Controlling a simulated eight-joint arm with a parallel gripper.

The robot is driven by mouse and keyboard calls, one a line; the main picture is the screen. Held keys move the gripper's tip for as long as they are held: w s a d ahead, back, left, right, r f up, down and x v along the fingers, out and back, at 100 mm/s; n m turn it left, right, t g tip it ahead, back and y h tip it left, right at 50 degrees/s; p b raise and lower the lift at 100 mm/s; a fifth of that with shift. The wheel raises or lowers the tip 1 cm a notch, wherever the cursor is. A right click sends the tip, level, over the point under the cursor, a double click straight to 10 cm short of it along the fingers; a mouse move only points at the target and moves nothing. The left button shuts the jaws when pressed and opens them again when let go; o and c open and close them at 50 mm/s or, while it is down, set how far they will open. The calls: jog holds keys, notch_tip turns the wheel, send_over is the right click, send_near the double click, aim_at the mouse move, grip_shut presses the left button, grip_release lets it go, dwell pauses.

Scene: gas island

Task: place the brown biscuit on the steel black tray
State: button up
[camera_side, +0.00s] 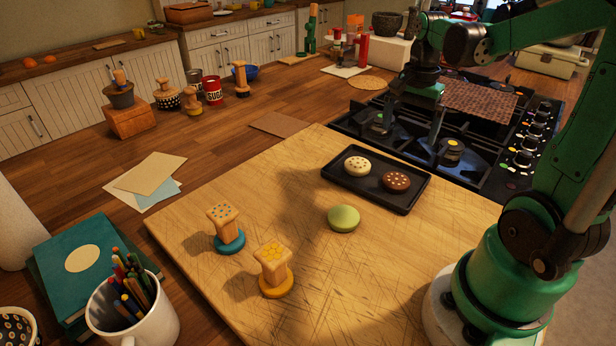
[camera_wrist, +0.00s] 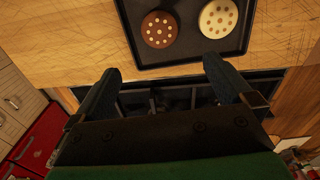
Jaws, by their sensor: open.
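The brown biscuit (camera_side: 396,181), round with pale dots, lies on the black tray (camera_side: 376,194), on its right side in the side view. A cream biscuit (camera_side: 357,165) with dots lies beside it on the same tray. In the wrist view the brown biscuit (camera_wrist: 159,29) and the cream biscuit (camera_wrist: 218,18) lie flat on the tray (camera_wrist: 190,52), apart from each other. My gripper (camera_wrist: 160,80) is open and empty, its two fingers just short of the tray's edge. In the side view my gripper (camera_side: 408,138) is above the stove, behind the tray.
A green round biscuit (camera_side: 343,218) lies on the wooden board (camera_side: 300,190) in front of the tray. Two wooden stamps, one on a blue base (camera_side: 229,240) and one on an orange base (camera_side: 277,282), stand on the board. The stove (camera_side: 470,165) lies behind the tray.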

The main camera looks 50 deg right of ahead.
jog(key=w+a+r+n+t, duration=0.1)
jog(key=a+n+t, duration=0.2)
jog(key=a+n, duration=0.5)
jog(key=w+a+n+t, duration=0.2)
jog(key=a+n+t, duration=0.2)
jog(key=a+n, duration=0.5)
jog(key=shift+a+r, duration=0.4)
jog(key=shift+a, duration=0.3)
